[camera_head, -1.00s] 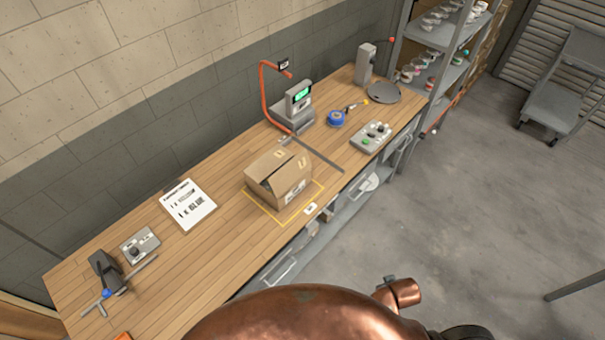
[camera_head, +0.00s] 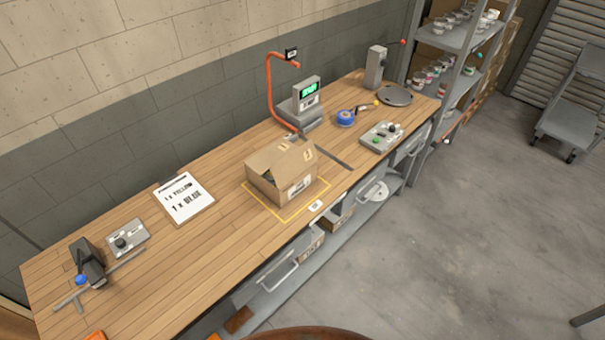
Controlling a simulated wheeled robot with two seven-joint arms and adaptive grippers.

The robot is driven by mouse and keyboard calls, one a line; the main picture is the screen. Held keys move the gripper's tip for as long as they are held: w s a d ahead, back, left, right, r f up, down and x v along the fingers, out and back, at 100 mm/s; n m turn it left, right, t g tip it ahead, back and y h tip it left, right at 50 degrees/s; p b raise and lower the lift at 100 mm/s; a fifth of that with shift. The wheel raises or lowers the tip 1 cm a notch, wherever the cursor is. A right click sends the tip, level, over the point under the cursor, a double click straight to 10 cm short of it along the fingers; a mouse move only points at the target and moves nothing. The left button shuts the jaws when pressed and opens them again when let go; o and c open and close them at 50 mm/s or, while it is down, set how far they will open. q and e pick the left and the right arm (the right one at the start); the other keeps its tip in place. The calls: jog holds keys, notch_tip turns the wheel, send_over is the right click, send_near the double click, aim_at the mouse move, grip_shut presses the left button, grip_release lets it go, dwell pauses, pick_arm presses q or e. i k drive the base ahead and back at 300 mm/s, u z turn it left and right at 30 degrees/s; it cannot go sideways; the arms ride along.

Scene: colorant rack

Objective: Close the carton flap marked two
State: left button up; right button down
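A brown cardboard carton (camera_head: 295,188) sits on the wooden workbench (camera_head: 130,235), inside a yellow outlined square. Its top flaps (camera_head: 273,157) lie partly over the top, and a dark gap shows under the flap edge on the left side. Small marks show on the flaps, but I cannot read a number on them. A white label is on the carton's front side. Neither of my grippers is in view.
A printed sheet (camera_head: 184,197) lies left of the carton. A scale with a green display (camera_head: 304,97), an orange curved arm (camera_head: 269,92), a blue tape roll (camera_head: 346,118) and a button box (camera_head: 381,137) stand behind and right.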

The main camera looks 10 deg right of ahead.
aim_at(284, 171)
jog(key=u, duration=0.4)
jog(key=k, duration=0.2)
jog(key=z, duration=1.1)
jog(key=i, duration=0.95)
jog(key=u, duration=0.7)
